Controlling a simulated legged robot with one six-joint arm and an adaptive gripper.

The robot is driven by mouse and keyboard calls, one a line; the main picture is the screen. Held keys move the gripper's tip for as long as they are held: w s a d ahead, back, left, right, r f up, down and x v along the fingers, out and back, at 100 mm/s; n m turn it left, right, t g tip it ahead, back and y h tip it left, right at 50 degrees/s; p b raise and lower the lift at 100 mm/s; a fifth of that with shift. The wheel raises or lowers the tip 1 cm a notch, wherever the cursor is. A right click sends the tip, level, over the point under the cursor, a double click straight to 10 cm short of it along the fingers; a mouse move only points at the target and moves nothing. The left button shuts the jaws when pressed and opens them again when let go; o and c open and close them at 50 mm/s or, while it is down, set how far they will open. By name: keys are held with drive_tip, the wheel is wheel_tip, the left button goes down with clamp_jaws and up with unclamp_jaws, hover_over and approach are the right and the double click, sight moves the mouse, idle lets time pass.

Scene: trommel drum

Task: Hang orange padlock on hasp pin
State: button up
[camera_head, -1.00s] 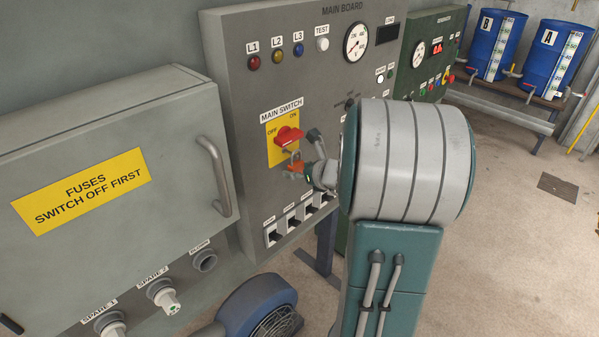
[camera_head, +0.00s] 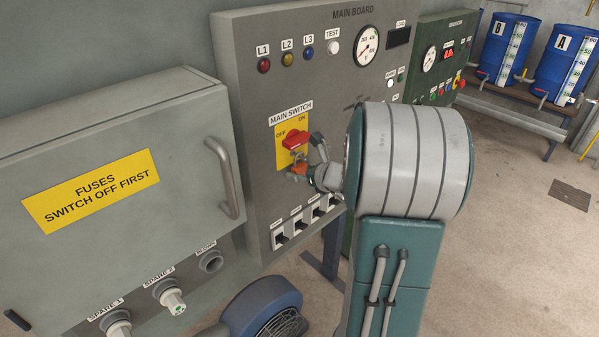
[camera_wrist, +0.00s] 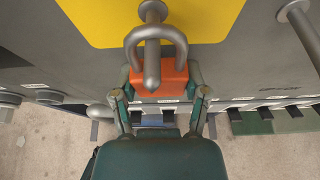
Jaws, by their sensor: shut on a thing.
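The orange padlock (camera_wrist: 160,78) is held upright between the fingertips of my gripper (camera_wrist: 160,92) in the wrist view, its grey shackle (camera_wrist: 131,36) at the top. The grey hasp pin (camera_wrist: 152,66) shows inside the shackle loop, its rounded end in front of the padlock body. The shackle's arch crosses over the pin; I cannot tell whether they touch. In the head view the padlock (camera_head: 299,171) and my gripper (camera_head: 308,173) are just below the red main switch (camera_head: 298,143). My gripper partly hides the padlock there.
The main switch sits on a yellow plate (camera_head: 283,155) on the grey main board (camera_head: 245,90). Small breaker switches (camera_head: 299,228) are below. The fuse box (camera_head: 120,130) and its handle (camera_head: 225,178) stand at left. Another grey rod (camera_wrist: 304,32) is at right in the wrist view.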

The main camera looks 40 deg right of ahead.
drive_tip(key=o, duration=1.3)
drive_tip(key=a+v, duration=0.1)
drive_tip(key=v, duration=1)
drive_tip(key=shift+s+d, duration=0.45)
drive_tip(key=shift+d, duration=0.05)
drive_tip(key=shift+s, duration=0.1)
